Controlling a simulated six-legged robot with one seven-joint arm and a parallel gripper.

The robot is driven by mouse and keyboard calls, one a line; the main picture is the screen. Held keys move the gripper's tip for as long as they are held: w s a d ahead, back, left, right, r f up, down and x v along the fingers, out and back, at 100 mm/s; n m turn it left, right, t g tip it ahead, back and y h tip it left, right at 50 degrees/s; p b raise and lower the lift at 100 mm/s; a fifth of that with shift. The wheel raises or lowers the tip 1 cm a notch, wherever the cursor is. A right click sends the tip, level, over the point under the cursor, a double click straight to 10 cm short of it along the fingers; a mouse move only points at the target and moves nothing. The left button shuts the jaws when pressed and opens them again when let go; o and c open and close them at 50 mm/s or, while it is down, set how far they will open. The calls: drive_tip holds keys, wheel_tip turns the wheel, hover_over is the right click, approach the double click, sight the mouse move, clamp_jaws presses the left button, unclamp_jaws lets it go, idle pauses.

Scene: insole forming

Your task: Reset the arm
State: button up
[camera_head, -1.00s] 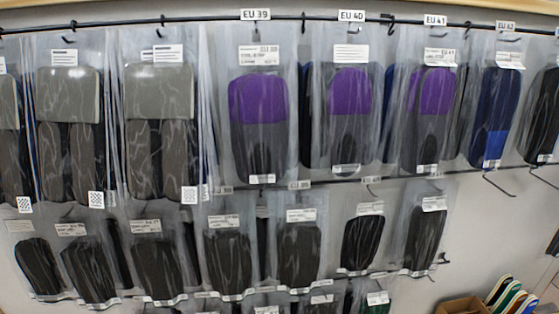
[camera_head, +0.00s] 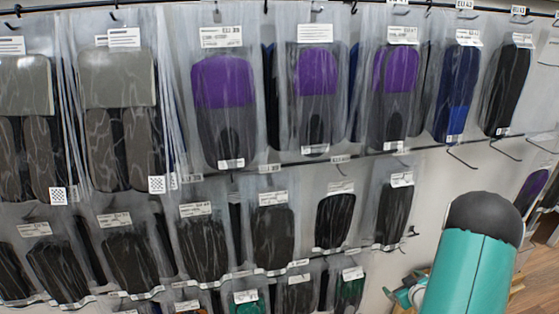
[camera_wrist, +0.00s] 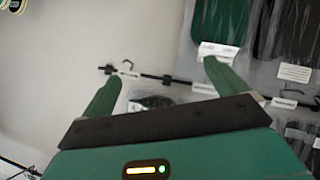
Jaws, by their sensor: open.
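My gripper (camera_wrist: 163,70) shows in the wrist view with its two green fingers spread apart. Nothing is between the fingers. Behind them are a pale wall and a dark hanging rail (camera_wrist: 190,82). Bagged insoles (camera_wrist: 218,22) hang close behind the right finger in that view. In the head view my teal arm link with its dark rounded cap (camera_head: 484,218) rises at the lower right. The gripper cannot be made out clearly there.
Rows of bagged insoles fill the wall, including purple-and-grey packs (camera_head: 224,85) and a blue pack (camera_head: 459,90). Empty hooks (camera_head: 463,160) stick out at the right. Bare wall (camera_head: 430,185) lies between the packs and my arm.

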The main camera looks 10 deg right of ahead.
drive_tip(key=w+a+r+m+g+h, duration=0.1)
drive_tip(key=a+r, duration=0.6)
drive_tip(key=r, duration=0.5)
drive_tip(key=w+a+r+m+g+h, duration=0.1)
drive_tip(key=a+r, duration=0.6)
drive_tip(key=r, duration=0.5)
drive_tip(key=s+a+r+g+y, duration=0.1)
drive_tip(key=s+a+r, duration=0.4)
drive_tip(key=s+a, duration=0.5)
drive_tip(key=s+a+r+g+y, duration=0.2)
drive_tip(key=s+a+r, duration=0.4)
drive_tip(key=s+a, duration=0.4)
drive_tip(key=shift+a+m+y, duration=0.4)
drive_tip(key=shift+a+y, duration=0.3)
drive_tip(key=shift+a, duration=0.4)
